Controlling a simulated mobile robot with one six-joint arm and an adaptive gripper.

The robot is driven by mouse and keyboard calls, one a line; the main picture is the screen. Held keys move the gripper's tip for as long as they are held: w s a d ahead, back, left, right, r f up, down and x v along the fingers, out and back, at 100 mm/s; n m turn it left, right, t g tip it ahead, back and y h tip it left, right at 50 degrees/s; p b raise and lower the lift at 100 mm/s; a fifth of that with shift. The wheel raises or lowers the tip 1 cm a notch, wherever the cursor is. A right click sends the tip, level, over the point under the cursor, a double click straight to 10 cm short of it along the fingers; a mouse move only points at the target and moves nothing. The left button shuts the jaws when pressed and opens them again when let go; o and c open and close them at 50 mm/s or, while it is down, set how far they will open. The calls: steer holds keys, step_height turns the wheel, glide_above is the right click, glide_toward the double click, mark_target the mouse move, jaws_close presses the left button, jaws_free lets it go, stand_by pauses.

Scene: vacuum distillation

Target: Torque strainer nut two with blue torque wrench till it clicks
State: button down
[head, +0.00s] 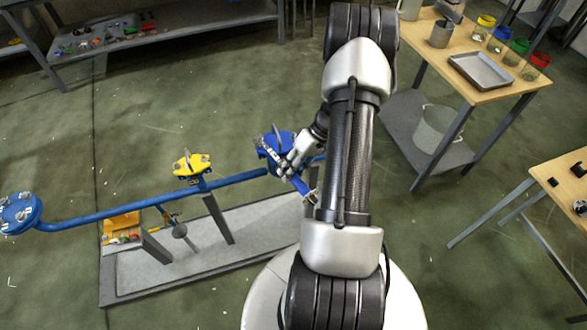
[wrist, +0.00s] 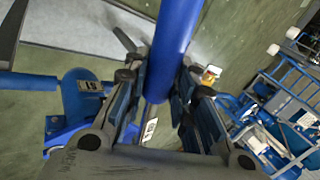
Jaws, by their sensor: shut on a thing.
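My gripper (head: 289,164) is shut on the blue torque wrench (head: 301,185) in the head view, right beside the blue strainer (head: 272,147) on the pipe. In the wrist view the wrench's thick blue handle (wrist: 174,40) runs between the two fingers (wrist: 160,88) of my gripper. A blue pipe fitting with a small label plate (wrist: 84,97) stands left of the fingers there. My gripper and arm hide part of the strainer top, so I cannot tell which nut is number two or whether the wrench head is on a nut.
A long blue pipe (head: 120,208) runs left past a yellow-topped strainer (head: 191,165) to a blue flange (head: 19,213). A grey base plate (head: 180,268) lies below. A wooden bench (head: 470,45) with jars and a tray stands right. Open floor lies left.

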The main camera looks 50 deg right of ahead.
steer(key=shift+w+a+m+t+b, duration=0.15)
steer(key=shift+a+m+t+b, duration=0.1)
steer(key=shift+a+m, duration=0.25)
steer(key=shift+w+a+m+t+b, duration=0.2)
steer(key=shift+a+m+t, duration=0.1)
steer(key=shift+a, duration=0.35)
steer(key=shift+r, duration=0.1)
steer(key=shift+w+a+m+t+h+b, duration=0.25)
steer(key=shift+a+m+b, duration=0.25)
steer(key=shift+a+b, duration=0.25)
steer(key=shift+w+a+m+t+h+b, duration=0.1)
steer(key=shift+w+a+m+h+b, duration=0.25)
steer(key=shift+a+m+b, duration=0.25)
steer(key=shift+a, duration=0.1)
steer(key=shift+w+a+m+t+h, duration=0.25)
steer(key=shift+w+a+m, duration=0.25)
steer(key=shift+a, duration=0.15)
steer(key=shift+w+a+m+t+h, duration=0.25)
steer(key=shift+w+a+m, duration=0.25)
steer(key=shift+a, duration=0.15)
